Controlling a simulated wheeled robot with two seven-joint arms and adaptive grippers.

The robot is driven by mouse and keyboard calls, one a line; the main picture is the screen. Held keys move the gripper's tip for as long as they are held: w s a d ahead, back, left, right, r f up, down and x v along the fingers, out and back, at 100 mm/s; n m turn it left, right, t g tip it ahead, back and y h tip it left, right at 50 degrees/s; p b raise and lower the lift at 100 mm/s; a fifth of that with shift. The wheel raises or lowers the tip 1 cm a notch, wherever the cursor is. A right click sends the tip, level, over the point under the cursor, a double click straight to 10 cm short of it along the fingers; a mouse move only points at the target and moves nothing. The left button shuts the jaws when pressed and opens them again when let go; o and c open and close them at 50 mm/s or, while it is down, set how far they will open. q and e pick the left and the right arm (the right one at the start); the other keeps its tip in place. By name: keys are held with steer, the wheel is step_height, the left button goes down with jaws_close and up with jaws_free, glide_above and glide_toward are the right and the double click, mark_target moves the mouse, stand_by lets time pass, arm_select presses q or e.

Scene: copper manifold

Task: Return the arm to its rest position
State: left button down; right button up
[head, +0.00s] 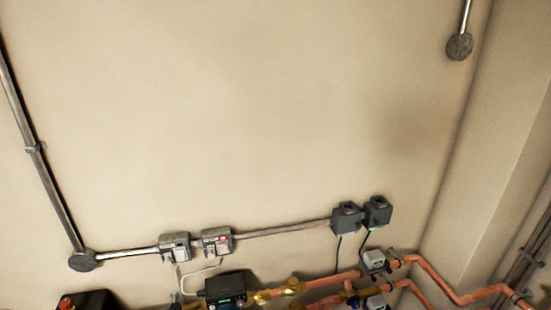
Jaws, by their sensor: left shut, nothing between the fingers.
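Neither of my grippers can be made out in the head view, and no arm of mine is clearly visible. The view is mostly the beige wall (240,110). The copper manifold shows only in part along the bottom edge, with copper pipes (440,279) running to the right and brass fittings (292,286) near the middle. Its lower part is cut off by the frame.
Grey conduit (285,229) links two switch boxes (175,247) and two dark boxes (346,218) low on the wall. A black unit with a green display (226,288) sits below. A dark red-topped object (92,300) is cut off at lower left.

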arm_select(q)
steer(key=s+a+f+n+g+y, duration=0.2)
steer(key=a+f+n, duration=0.1)
steer(key=f, duration=0.2)
steer(key=s+a+f+n+g+y, duration=0.1)
steer(key=s+a+f+n+y, duration=0.1)
steer(key=s+a+f+n, duration=0.3)
steer(key=s+d+f+n+g, duration=0.3)
steer(key=s+f+n+g, duration=0.5)
steer(key=s+f, duration=1)
step_height(320, 180, down, 37)
steer(key=d+m+g+b, duration=0.1)
steer(key=m+g+b, duration=0.1)
steer(key=b, duration=0.6)
steer(key=s+f+b, duration=0.3)
steer(key=s+f, duration=0.7)
steer(key=f, duration=0.2)
steer(key=s+f+g+h+b, duration=0.1)
steer(key=s+f+b, duration=0.2)
steer(key=s+f, duration=0.7)
step_height(320, 180, down, 3)
steer(key=shift+s+f, duration=0.1)
steer(key=shift+s, duration=0.05)
